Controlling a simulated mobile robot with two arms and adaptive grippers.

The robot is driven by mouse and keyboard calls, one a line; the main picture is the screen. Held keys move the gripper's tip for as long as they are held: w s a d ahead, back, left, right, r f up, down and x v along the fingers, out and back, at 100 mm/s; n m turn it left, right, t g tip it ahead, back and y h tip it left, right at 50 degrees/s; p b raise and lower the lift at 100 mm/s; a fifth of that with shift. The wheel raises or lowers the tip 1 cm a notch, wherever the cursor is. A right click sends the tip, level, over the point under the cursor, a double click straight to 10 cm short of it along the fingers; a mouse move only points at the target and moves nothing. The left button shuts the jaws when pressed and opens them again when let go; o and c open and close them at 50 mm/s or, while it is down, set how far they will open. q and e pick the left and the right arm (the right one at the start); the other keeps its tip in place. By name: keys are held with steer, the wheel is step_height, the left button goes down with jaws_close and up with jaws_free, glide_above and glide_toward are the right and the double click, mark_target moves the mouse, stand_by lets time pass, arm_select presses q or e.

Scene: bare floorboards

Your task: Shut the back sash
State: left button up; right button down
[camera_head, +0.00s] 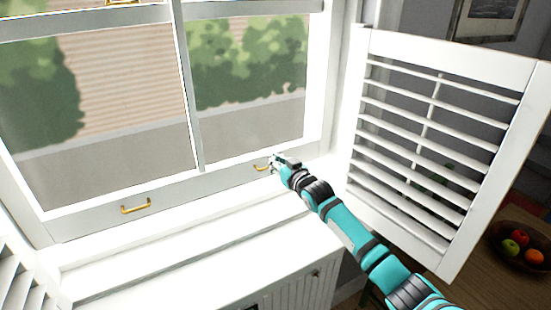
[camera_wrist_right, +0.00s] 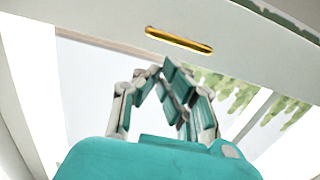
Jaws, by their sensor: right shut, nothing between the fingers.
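The white window sash (camera_head: 80,218) stands in its frame, with a vertical bar between its panes. Its bottom rail carries two brass handles, a left one (camera_head: 136,206) and a right one (camera_head: 261,167). The rail is low, near the white sill; I cannot tell whether a gap is left under it. My right gripper (camera_head: 276,161) is shut and empty, just beside the right handle. In the right wrist view the gripper's fingertips (camera_wrist_right: 165,68) are together, close to the brass handle (camera_wrist_right: 180,40) but seemingly apart from it. My left gripper is out of view.
An open white louvred shutter (camera_head: 440,150) stands right of the window, close to my right arm. Part of another shutter (camera_head: 22,285) shows at lower left. A white panelled cabinet (camera_head: 290,285) is under the sill. A fruit bowl (camera_head: 525,250) sits on a wooden table at right.

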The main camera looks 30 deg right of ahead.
steer(key=shift+f, duration=0.45)
steer(key=shift+f, duration=0.1)
step_height(320, 180, down, 15)
steer(key=b, duration=1)
steer(key=shift+s+a+f+b, duration=0.1)
steer(key=shift+f+b, duration=0.1)
steer(key=shift+b, duration=0.1)
step_height(320, 180, up, 5)
steer(key=p, duration=0.4)
steer(key=s+b, duration=0.1)
steer(key=s, duration=0.9)
steer(key=shift+s+d+r+b, duration=0.25)
steer(key=shift+s+b, duration=0.05)
steer(key=shift+b, duration=0.1)
